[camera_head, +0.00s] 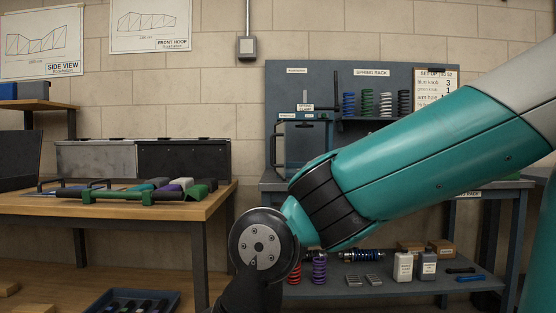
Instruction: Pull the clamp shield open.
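My arm crosses from the right edge to a round dark joint at the bottom centre. My gripper is out of the frame, so its distance from the shield does not show.
A spring rack (375,104) with several coloured springs is right of the shield. A wooden table (190,205) with a green-handled frame (130,197) stands left. A lower shelf (345,292) holds springs and bottles. A blue tray (170,298) lies at bottom left.

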